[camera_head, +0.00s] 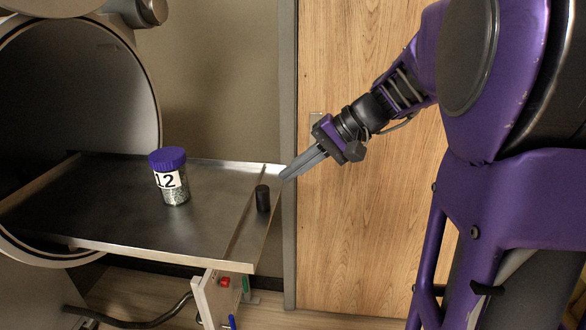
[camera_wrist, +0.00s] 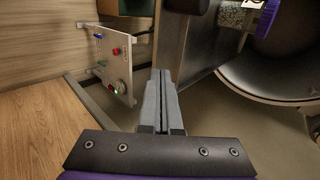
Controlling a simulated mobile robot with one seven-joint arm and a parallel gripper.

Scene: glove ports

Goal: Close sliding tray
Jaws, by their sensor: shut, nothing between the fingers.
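The sliding tray (camera_head: 110,205) is a flat metal tray with low raised edges. It sticks out of the round port (camera_head: 148,110) at the left of the head view. A small black cylindrical knob (camera_head: 263,199) stands near its right end. A jar with a purple lid and a "12" label (camera_head: 171,178) stands upright on the tray. My gripper (camera_head: 284,178) is shut and empty, its fingertips close to the tray's far right corner; I cannot tell whether they touch. In the wrist view the tray (camera_wrist: 190,65) lies just beyond the shut fingers (camera_wrist: 162,75).
A white control panel (camera_head: 212,298) with coloured buttons stands below the tray's right end; it also shows in the wrist view (camera_wrist: 104,60). A wooden door (camera_head: 350,235) is behind my arm. A dark curved pipe (camera_head: 135,323) runs low at the left.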

